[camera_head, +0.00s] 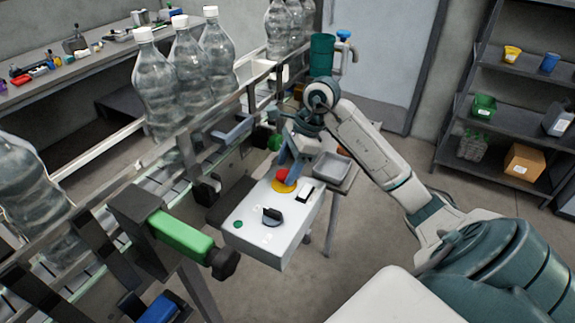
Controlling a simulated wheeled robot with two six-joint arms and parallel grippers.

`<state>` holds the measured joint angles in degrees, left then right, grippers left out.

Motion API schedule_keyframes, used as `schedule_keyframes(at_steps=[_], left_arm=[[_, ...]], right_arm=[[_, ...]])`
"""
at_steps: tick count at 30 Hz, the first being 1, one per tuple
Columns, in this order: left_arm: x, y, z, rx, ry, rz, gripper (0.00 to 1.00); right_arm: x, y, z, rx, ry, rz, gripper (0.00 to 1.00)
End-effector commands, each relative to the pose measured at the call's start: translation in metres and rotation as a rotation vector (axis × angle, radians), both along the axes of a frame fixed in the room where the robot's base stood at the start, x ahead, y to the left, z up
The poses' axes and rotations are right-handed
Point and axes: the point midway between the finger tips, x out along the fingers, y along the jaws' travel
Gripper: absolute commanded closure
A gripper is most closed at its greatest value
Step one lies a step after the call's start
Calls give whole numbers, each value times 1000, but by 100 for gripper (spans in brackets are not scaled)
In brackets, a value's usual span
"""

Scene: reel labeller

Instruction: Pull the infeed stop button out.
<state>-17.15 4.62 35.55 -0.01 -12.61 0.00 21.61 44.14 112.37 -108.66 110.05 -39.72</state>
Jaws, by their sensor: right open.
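The infeed stop button (284,176) is a red knob on a yellow disc, on top of a light grey control box (250,215) in the middle of the head view. The box also carries a black rotary switch, a green button and a white rocker switch. My right gripper (289,171) comes down from above and behind, with its fingers open at the red button. The fingers partly cover the button, so I cannot tell whether they touch it or whether it is pressed in. My left gripper is not in view.
A conveyor with rails carries several clear bottles (160,85) on the left. A green-handled clamp (180,235) juts out beside the box. A small table with a grey tray (332,167) stands behind the box. Shelves (515,120) stand at the right. The floor between is clear.

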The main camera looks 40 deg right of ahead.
Motion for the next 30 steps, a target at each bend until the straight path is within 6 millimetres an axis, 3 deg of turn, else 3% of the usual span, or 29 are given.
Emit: schedule_keyframes(at_steps=[5, 13, 16, 21, 30], left_arm=[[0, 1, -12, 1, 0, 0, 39], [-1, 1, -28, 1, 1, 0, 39], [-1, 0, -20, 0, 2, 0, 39], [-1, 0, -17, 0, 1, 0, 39], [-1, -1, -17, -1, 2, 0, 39]], right_arm=[[-3, -10, 20, -6, -6, -1, 42], [-11, -28, 70, -4, -7, -2, 42], [-14, -33, 88, -2, -3, -2, 42], [-16, -37, 98, -2, -4, -1, 42], [-16, -37, 98, -1, -3, 0, 42]])
